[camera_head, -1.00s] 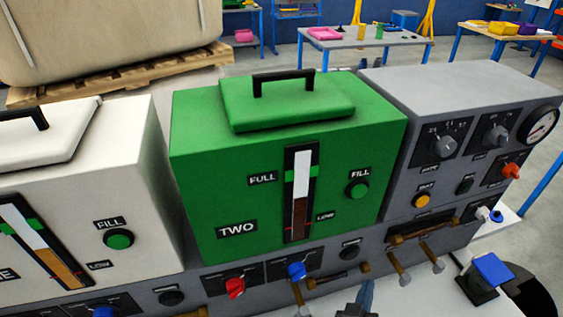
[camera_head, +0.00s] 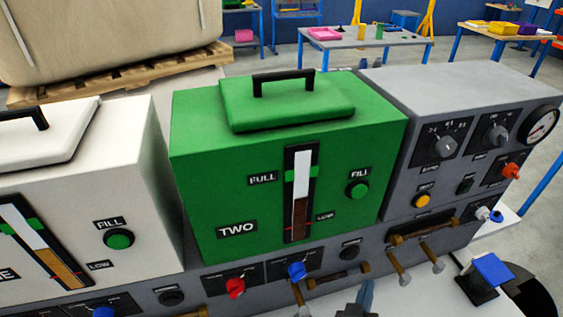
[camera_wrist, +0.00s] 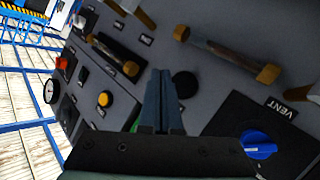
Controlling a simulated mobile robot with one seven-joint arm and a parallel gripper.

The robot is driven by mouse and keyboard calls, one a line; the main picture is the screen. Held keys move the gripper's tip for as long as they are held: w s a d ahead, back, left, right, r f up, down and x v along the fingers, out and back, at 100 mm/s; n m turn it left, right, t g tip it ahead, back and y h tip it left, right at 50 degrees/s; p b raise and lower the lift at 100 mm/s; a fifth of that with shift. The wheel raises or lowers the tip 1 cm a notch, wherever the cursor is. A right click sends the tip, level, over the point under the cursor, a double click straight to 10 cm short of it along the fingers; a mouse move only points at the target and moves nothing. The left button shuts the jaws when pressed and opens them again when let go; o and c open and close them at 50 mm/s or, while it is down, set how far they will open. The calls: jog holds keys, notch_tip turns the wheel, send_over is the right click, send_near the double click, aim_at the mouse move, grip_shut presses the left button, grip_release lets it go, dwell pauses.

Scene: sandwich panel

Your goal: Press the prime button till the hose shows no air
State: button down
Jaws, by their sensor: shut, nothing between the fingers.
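Below the green tank marked TWO (camera_head: 275,185), a round black button (camera_head: 351,253) sits on the grey panel under a small label I cannot read. It also shows in the wrist view (camera_wrist: 185,85), just right of my fingertips. My gripper (camera_head: 367,284) is shut and empty, pointing at the panel below and right of that button; in the wrist view its fingertips (camera_wrist: 165,76) look close to the button, but I cannot tell whether they touch. A sight tube with brass ends (camera_head: 337,276) lies below the button; in the wrist view its inside (camera_wrist: 218,51) looks brownish. I cannot make out bubbles.
A blue VENT knob (camera_wrist: 259,145) and a red knob (camera_head: 235,288) are left of the button in the head view. A second brass-ended tube (camera_head: 424,228), brass handles (camera_head: 438,265) and a yellow button (camera_head: 422,201) are to the right. A white tank (camera_head: 75,195) stands left.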

aim_at(351, 254)
jog(key=s+p, duration=0.1)
jog(key=s, duration=0.1)
jog(key=s+d+p, duration=0.1)
jog(key=p, duration=0.1)
jog(key=shift+s+d, duration=0.15)
jog(key=shift+s, duration=0.2)
jog(key=w+a+b, duration=0.3)
jog(key=w+b, duration=0.1)
jog(key=w, duration=0.4)
jog(key=shift+w+b, duration=0.2)
jog(key=shift+b, duration=0.15)
jog(key=shift+w, duration=0.1)
dwell(1.9)
